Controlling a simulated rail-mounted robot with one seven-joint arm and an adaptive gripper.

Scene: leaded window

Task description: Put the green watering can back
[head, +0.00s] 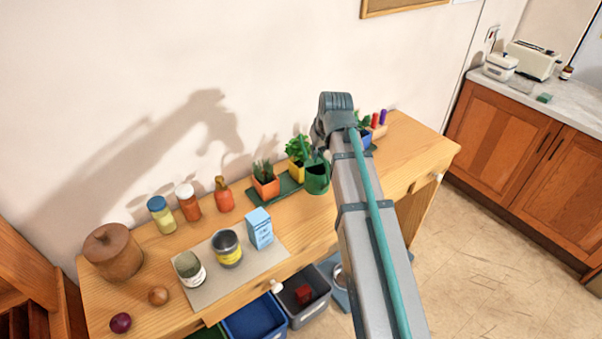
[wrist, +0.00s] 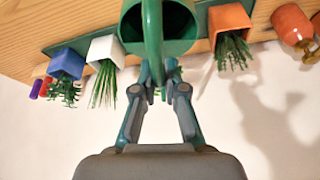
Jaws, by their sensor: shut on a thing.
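The green watering can (head: 317,179) is at the front edge of the green tray (head: 287,188) on the wooden bench, in front of the row of potted plants. My gripper (wrist: 157,78) is shut on the green watering can (wrist: 183,22), whose open top shows in the wrist view. In the head view my arm hides the fingers and part of the can. I cannot tell whether the can touches the tray or hangs just above it.
An orange pot (head: 265,187), a yellow pot (head: 296,172) and a blue pot (head: 366,139) stand along the back; a white pot (wrist: 105,48) shows in the wrist view. A blue carton (head: 259,228) and cans stand left on a mat (head: 210,291). Bins (head: 255,319) sit below.

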